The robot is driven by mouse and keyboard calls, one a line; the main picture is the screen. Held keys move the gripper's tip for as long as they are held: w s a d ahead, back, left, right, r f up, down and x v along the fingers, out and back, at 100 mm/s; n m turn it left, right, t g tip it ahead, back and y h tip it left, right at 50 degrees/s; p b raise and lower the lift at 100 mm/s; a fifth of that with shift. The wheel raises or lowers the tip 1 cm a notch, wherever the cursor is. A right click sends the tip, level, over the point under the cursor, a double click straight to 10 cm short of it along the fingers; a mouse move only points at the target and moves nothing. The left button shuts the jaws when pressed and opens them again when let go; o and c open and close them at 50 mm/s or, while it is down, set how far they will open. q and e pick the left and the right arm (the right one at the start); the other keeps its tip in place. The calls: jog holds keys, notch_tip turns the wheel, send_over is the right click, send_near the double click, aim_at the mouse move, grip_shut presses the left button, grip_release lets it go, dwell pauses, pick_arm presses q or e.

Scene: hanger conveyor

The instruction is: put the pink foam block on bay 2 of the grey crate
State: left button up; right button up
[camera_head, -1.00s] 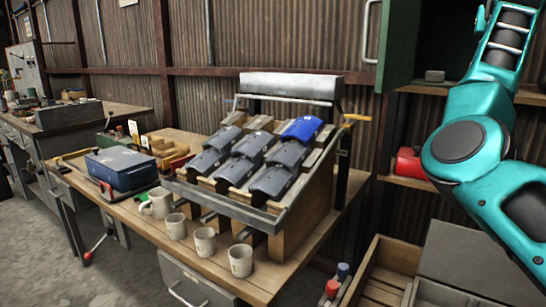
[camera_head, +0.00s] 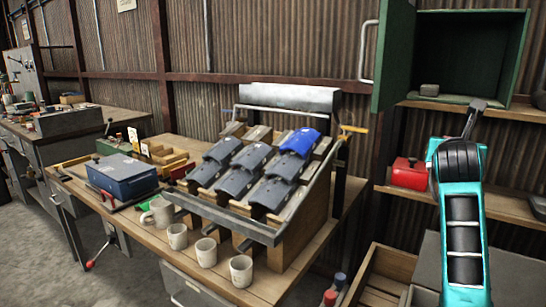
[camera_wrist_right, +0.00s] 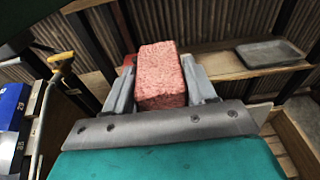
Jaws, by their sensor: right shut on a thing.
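The pink foam block (camera_wrist_right: 161,75) is speckled and sits between the two grey fingers of my right gripper (camera_wrist_right: 160,82) in the right wrist view. The fingers are shut on its sides. In the head view my right gripper (camera_head: 474,118) is a dark shape atop the teal arm at the right, in front of the shelves. The block cannot be made out there. A grey crate with marked bays cannot be clearly identified in these views. My left gripper is not in view.
A rack (camera_head: 300,205) of blue and grey pieces stands on the bench, with several mugs (camera_head: 206,252) before it. A red box (camera_head: 408,174) is on the shelf below a green cabinet (camera_head: 455,15). A grey tray (camera_wrist_right: 270,52) lies on a shelf. A wooden bin (camera_head: 388,268) is lower right.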

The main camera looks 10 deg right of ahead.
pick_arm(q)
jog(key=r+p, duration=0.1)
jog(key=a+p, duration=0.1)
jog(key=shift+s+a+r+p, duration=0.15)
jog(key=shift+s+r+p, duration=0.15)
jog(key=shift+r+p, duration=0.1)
pick_arm(e)
jog(key=s+a+f+n+t+y, duration=0.1)
jog(key=s+a+f+n+y, duration=0.1)
jog(key=s+a+f, duration=0.3)
jog(key=s+a+f+n+t+y, duration=0.1)
jog(key=s+a+f+n+y, duration=0.2)
jog(key=a, duration=0.9)
jog(key=s+a+f+n+t+y, duration=0.2)
jog(key=s+a+f+y, duration=0.3)
jog(key=s+a+f, duration=0.3)
jog(key=shift+s+a+f+n+y, duration=0.15)
jog(key=shift+s+f+n+y, duration=0.15)
jog(key=shift+f+n, duration=0.45)
jog(key=shift+f, duration=0.1)
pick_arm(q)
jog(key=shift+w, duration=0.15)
pick_arm(e)
jog(key=s+a+r+n+g+y, duration=0.2)
jog(key=a+r+n+y, duration=0.5)
jog(key=a, duration=0.6)
jog(key=shift+r+n+g+y, duration=0.35)
jog(key=shift+r+g+y, duration=0.65)
jog(key=shift+y, duration=0.8)
